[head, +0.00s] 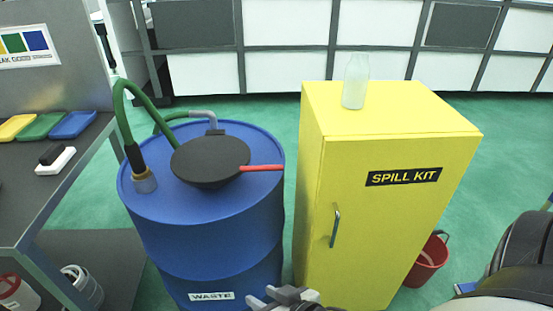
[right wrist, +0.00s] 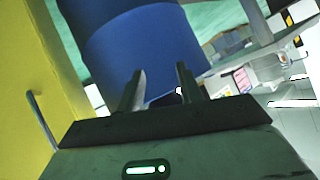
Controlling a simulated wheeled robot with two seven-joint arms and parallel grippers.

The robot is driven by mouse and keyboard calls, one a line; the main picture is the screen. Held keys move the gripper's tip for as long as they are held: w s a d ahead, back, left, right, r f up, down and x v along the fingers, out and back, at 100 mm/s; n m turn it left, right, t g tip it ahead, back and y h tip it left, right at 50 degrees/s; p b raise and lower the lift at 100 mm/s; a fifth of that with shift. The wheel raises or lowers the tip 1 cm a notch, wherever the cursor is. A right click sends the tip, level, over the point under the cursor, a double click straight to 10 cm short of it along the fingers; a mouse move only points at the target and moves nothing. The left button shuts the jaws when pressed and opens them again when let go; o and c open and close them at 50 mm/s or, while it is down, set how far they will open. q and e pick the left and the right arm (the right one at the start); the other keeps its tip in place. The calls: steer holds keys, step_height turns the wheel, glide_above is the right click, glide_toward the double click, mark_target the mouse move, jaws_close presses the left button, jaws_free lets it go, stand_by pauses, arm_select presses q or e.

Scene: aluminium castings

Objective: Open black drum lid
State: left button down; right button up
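The black round lid (head: 210,154) lies flat on top of the blue drum (head: 200,245), and its red handle (head: 262,168) sticks out to the right. A dark rounded underside shows below the lid's front edge. The lid looks shut. My right gripper (head: 283,292) is low at the bottom of the head view, in front of the drum and well below the handle. In the right wrist view my right gripper (right wrist: 158,73) has its fingers apart with nothing held, and the blue drum (right wrist: 145,45) is beyond them. The lid is not visible there. My left gripper is out of view.
A yellow spill kit cabinet (head: 375,210) stands close to the drum's right, with a clear bottle (head: 355,82) on top. A green hose (head: 125,105) arches over the drum's left. A grey bench (head: 25,195) is at left. A red bucket (head: 428,262) stands right of the cabinet.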

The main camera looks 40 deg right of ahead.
steer(key=w+d+r+m+t+h, duration=0.25)
steer(key=w+d+r+m, duration=0.45)
steer(key=m, duration=0.4)
steer(key=m+t+h+p, duration=0.1)
steer(key=m+t+h, duration=0.1)
steer(key=m, duration=0.6)
glide_toward(269, 170)
steer(key=x, duration=1.2)
steer(key=shift+w+d, duration=0.15)
steer(key=shift+w, duration=0.25)
jaws_close()
